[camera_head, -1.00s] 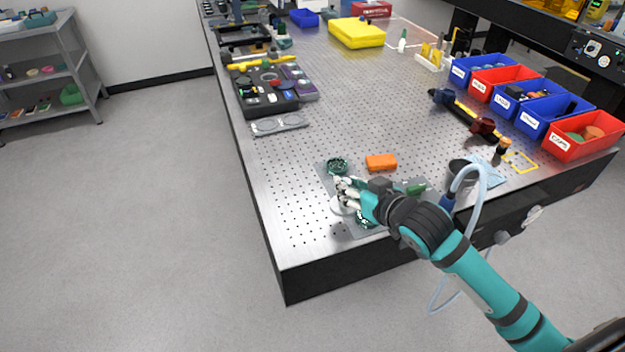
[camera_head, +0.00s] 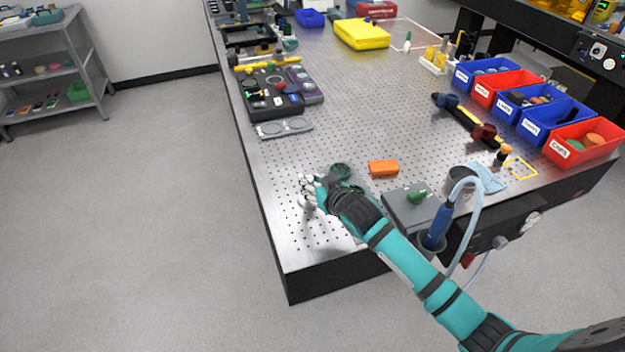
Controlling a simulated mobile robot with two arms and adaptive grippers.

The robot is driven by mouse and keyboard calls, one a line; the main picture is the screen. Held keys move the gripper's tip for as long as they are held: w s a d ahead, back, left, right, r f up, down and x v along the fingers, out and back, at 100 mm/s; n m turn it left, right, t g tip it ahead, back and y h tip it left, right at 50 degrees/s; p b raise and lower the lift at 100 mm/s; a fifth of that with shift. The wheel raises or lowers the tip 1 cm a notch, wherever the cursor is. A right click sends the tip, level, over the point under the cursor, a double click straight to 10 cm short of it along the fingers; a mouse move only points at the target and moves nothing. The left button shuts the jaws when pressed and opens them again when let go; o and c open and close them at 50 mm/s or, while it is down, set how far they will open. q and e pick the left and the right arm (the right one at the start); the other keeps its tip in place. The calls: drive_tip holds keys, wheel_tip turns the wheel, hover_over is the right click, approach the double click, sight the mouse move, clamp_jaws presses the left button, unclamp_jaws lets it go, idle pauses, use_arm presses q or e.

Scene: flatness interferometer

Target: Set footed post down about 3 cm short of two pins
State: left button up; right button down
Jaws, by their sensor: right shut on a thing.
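My right gripper (camera_head: 311,190) is over the near left part of the perforated metal table (camera_head: 285,215). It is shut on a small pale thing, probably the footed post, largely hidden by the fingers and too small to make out. I cannot tell whether its foot touches the table. I cannot pick out the two pins among the table holes. My left gripper is not in view.
A dark green round piece (camera_head: 340,170) lies right behind my gripper. An orange block (camera_head: 383,167) and a grey plate with a green piece (camera_head: 416,196) are to the right. A flat grey holder (camera_head: 285,127) lies farther back. The table's left edge is close.

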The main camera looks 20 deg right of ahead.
drive_tip(key=shift+f, duration=0.15)
drive_tip(key=c, duration=1.1)
unclamp_jaws()
